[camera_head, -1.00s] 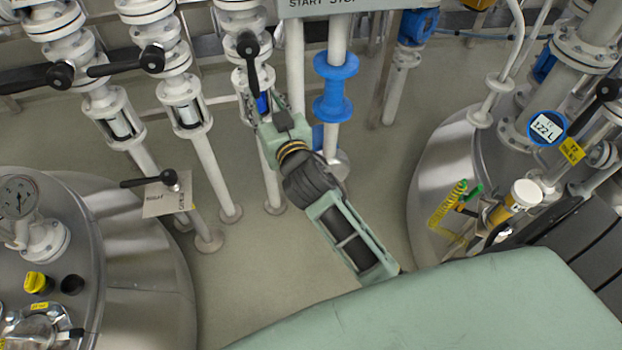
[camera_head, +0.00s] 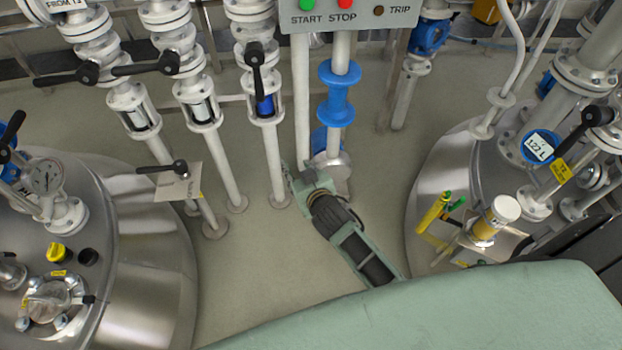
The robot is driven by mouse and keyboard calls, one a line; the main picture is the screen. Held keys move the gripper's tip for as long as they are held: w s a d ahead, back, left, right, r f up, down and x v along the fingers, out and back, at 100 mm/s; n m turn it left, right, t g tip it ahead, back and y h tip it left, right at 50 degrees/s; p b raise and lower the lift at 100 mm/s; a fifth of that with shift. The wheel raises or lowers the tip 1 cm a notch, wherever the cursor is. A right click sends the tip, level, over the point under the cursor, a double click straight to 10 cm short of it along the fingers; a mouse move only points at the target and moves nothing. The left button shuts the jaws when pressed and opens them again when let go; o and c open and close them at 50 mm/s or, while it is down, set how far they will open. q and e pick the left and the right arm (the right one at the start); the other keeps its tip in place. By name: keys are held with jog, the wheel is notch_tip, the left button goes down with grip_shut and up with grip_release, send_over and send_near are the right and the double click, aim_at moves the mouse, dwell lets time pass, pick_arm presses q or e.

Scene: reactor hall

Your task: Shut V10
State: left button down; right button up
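No label reading V10 is legible, so I cannot tell which valve it is. Three black-handled valves stand side by side on white pipes. The left handle (camera_head: 68,76) and the middle handle (camera_head: 148,66) lie crosswise to their pipes. The right handle (camera_head: 257,72) points down along its pipe, and the sight glass (camera_head: 265,105) below it shows blue. My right gripper (camera_head: 294,180) is below and right of that glass in the picture, apart from the handle. It is seen from behind, and its fingers are too small to read. My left gripper is out of view.
A grey START/STOP box (camera_head: 345,16) hangs above a pipe with a blue fitting (camera_head: 338,95), close to my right arm. Steel tanks stand at left (camera_head: 150,270) and right (camera_head: 430,210). Another black handle (camera_head: 163,168) sits beside a tag. Open floor (camera_head: 240,265) lies between the tanks.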

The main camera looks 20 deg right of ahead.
jog(key=shift+s+d+f+g+p, duration=0.15)
jog(key=shift+s+d+f+g, duration=0.05)
jog(key=shift+s+f, duration=0.4)
jog(key=shift+s+d+f+g+p, duration=0.15)
jog(key=shift+s+d+f+g, duration=0.05)
jog(key=shift+s+f, duration=0.4)
